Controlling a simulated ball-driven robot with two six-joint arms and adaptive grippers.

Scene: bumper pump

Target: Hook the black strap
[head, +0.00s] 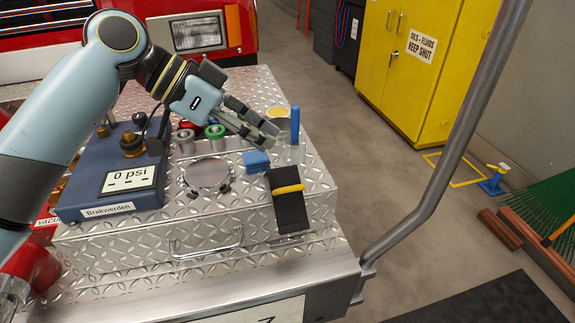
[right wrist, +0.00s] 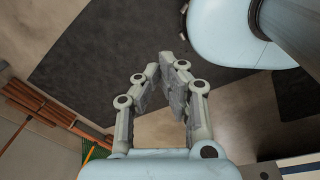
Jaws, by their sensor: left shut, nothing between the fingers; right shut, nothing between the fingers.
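The black strap (head: 287,212) lies on the right part of the diamond-plate metal box (head: 215,225), reaching down toward its front edge. A yellow bar or loop (head: 288,189) crosses the strap near its middle. My left gripper (head: 272,134) is shut and empty. In the head view its fingertips show above and behind the strap, near a blue block and a glass jar, apart from the strap. My right gripper (right wrist: 160,68) is shut and empty in the right wrist view, with dark floor matting behind it; no strap shows there.
A gauge box (head: 95,190) reading 0 psi stands on the left. A round clear dish (head: 208,176), blue block (head: 256,161), glass jar (head: 294,152) with a blue-handled tool and metal fittings crowd the top. A grey rail (head: 445,150) rises on the right.

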